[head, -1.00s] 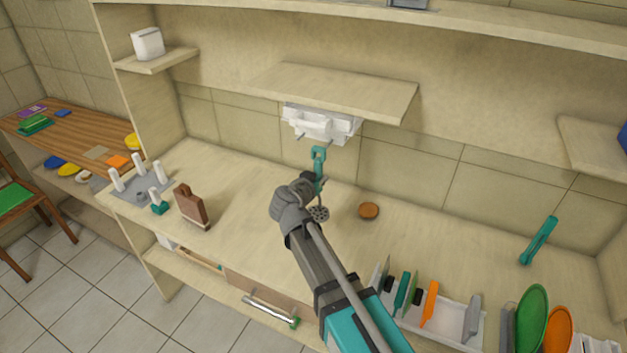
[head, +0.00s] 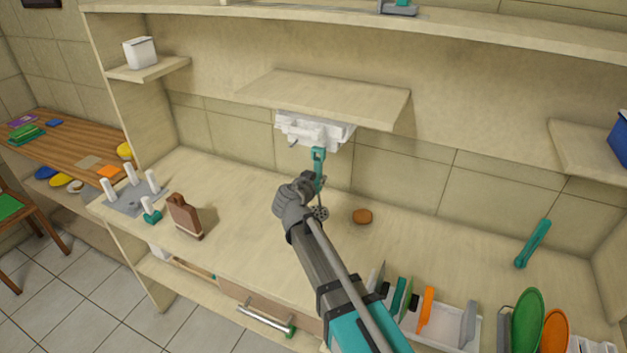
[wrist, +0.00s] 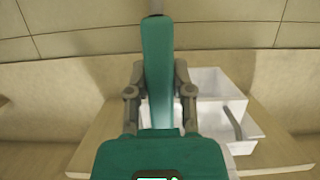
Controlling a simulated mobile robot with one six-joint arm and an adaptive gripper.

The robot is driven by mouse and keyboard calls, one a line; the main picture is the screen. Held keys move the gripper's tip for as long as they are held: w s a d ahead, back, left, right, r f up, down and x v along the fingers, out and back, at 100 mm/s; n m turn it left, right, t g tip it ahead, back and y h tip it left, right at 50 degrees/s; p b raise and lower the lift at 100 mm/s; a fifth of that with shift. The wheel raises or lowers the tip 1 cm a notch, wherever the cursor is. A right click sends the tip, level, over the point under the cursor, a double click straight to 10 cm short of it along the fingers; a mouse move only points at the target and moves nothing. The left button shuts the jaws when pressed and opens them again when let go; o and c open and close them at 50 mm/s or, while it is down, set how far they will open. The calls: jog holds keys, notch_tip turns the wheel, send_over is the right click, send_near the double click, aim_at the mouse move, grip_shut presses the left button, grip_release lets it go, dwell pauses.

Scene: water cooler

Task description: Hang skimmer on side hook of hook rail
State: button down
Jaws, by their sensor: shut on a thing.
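The skimmer (head: 318,170) has a teal handle and a grey perforated head that hangs low. My gripper (head: 309,182) is shut on the skimmer's handle and holds it upright, handle end up. The white hook rail (head: 316,130) is fixed under the small shelf. In the head view the handle's top end overlaps the rail's lower edge; I cannot tell whether they touch. In the wrist view the teal handle (wrist: 158,75) lies between the two fingers, and the white rail (wrist: 205,85) with a grey hook (wrist: 232,122) is to its right.
The shelf (head: 325,97) overhangs the rail.

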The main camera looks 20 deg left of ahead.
jog(key=shift+w, duration=0.95)
jog(key=shift+w+d+f+b, duration=0.1)
jog(key=shift+w+f+b, duration=0.35)
jog(key=shift+w+f, duration=0.1)
